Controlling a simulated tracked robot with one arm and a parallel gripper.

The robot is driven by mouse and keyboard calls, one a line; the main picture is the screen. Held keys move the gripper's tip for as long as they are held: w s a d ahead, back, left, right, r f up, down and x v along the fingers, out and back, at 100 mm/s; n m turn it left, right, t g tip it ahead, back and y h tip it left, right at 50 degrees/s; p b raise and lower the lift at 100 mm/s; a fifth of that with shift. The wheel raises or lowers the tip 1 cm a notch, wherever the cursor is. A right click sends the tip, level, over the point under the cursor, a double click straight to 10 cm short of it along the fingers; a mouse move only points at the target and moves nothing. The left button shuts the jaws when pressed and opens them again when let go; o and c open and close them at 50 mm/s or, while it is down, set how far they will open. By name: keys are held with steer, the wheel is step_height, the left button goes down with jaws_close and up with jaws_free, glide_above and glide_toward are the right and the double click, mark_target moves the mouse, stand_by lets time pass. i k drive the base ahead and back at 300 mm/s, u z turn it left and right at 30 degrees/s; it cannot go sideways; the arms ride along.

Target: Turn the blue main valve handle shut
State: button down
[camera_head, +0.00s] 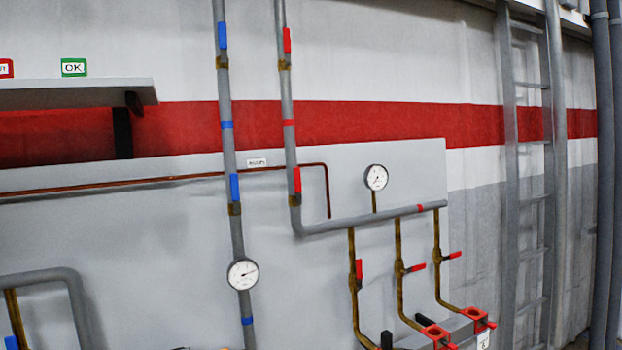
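An upper blue valve handle (222,36) is on the left grey vertical pipe (229,110), near the top of the view. A lower blue valve handle (234,187) is on the same pipe, above a round gauge (243,274). Both handles point along the pipe. Another blue handle (17,322) shows at the bottom left, beside a grey bent pipe (45,277). I cannot tell which blue handle is the main valve. My gripper is not visible in this view.
Red handles (287,40) (297,180) are on the pipe to the right. Thin brass branches with red handles (415,268) and a second gauge (376,177) are further right. A shelf (75,94) is at upper left, a ladder (530,190) at right.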

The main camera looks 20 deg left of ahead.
mark_target(233, 178)
steer(key=u, duration=0.3)
steer(key=i, duration=1.4)
steer(key=u, duration=0.9)
steer(key=i, duration=0.25)
steer(key=u, duration=0.1)
steer(key=k, duration=0.9)
steer(key=u, duration=0.15)
steer(key=i, duration=0.9)
steer(key=z, duration=0.05)
